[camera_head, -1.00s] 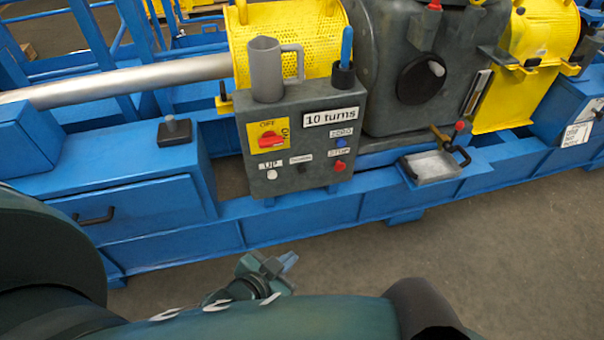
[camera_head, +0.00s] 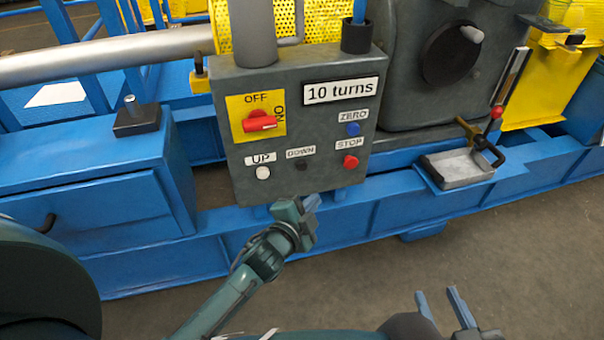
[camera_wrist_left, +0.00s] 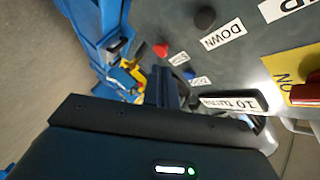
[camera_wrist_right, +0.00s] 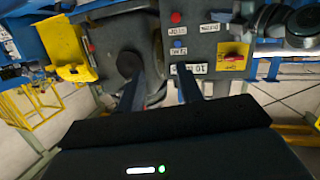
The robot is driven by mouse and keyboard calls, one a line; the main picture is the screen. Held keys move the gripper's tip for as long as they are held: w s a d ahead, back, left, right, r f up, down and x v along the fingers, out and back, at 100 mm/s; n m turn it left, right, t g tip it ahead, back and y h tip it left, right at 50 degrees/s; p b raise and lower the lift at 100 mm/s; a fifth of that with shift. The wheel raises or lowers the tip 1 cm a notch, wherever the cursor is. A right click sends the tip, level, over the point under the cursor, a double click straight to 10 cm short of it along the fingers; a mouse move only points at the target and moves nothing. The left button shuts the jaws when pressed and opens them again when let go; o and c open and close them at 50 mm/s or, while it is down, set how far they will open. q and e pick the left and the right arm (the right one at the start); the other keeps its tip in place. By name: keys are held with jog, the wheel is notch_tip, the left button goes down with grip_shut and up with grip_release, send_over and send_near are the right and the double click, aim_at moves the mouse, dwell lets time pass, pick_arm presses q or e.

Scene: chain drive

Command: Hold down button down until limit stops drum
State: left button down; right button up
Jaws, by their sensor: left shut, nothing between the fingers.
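The grey control box (camera_head: 225,120) carries a small black DOWN button (camera_head: 302,165), between the white UP button (camera_head: 263,173) and red STOP button (camera_head: 350,162). My left gripper (camera_head: 310,204) is shut and empty, just below and in front of the DOWN button, apparently apart from it. In the left wrist view the black DOWN button (camera_wrist_left: 204,16) lies above and right of the shut fingers (camera_wrist_left: 163,82). My right gripper (camera_head: 437,296) is open and empty, low and to the right; its spread fingers show in the right wrist view (camera_wrist_right: 160,88). I cannot identify the drum or limit for sure.
The red rotary switch (camera_head: 262,121) points towards ON. A blue ZERO button (camera_head: 352,129) sits above STOP. A metal tray (camera_head: 462,167) is on the blue frame at right. Floor in front is clear.

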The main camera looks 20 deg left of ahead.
pick_arm(q)
jog(key=shift+s+d+f, duration=0.4)
jog(key=shift+d+f, duration=0.05)
jog(key=shift+f, duration=0.1)
pick_arm(e)
jog(key=shift+f, duration=0.1)
pick_arm(q)
jog(key=shift+w, duration=0.1)
jog(key=b, duration=0.1)
send_near(306, 168)
jog(key=w+d+f, duration=0.1)
jog(key=w+d, duration=0.2)
jog(key=w, duration=0.1)
jog(key=shift+w+a+f, duration=0.15)
jog(key=shift+w+a, duration=0.15)
jog(key=shift+w, duration=0.15)
pick_arm(e)
jog(key=shift+w+a+n+t+y, duration=0.1)
jog(key=shift+a+n+t+y, duration=0.1)
jog(key=shift+n+t+y, duration=0.15)
dwell(0.9)
pick_arm(q)
jog(key=shift+w+a, duration=0.2)
jog(key=shift+w, duration=0.15)
jog(key=shift+w+a, duration=0.35)
jog(key=shift+w, duration=0.1)
pick_arm(e)
jog(key=shift+r, duration=0.2)
dwell(3.7)
